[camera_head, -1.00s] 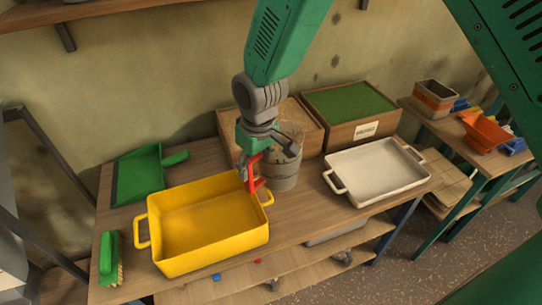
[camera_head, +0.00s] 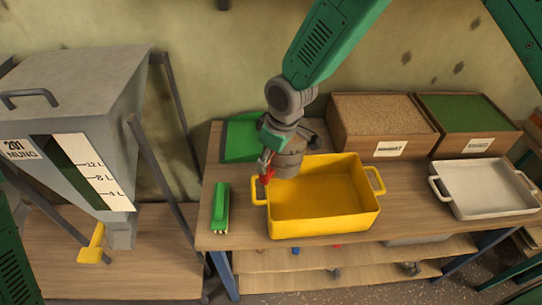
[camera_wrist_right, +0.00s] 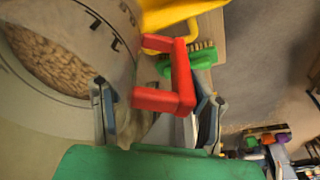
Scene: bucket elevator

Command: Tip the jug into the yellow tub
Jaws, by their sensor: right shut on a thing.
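The grey jug (camera_head: 289,163) with a red handle is at the back left rim of the yellow tub (camera_head: 322,222). It looks raised and somewhat tilted. My right gripper (camera_head: 266,168) is shut on the jug's red handle. In the right wrist view the fingers (camera_wrist_right: 158,115) stand either side of the red handle (camera_wrist_right: 182,75). The jug (camera_wrist_right: 95,25) there shows dark scale marks and beige grain (camera_wrist_right: 50,60) inside. The tub's visible inside looks empty in the head view; its near-left inner corner is plain yellow. My left gripper is not in view.
A green brush (camera_head: 220,208) lies left of the tub, and a green dustpan (camera_head: 240,140) lies behind. Crates of beige grain (camera_head: 390,150) and green material (camera_head: 470,145) stand at the back. A white tray (camera_head: 490,212) is at right. A grey hopper (camera_head: 85,85) with a yellow lever (camera_head: 92,246) stands left.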

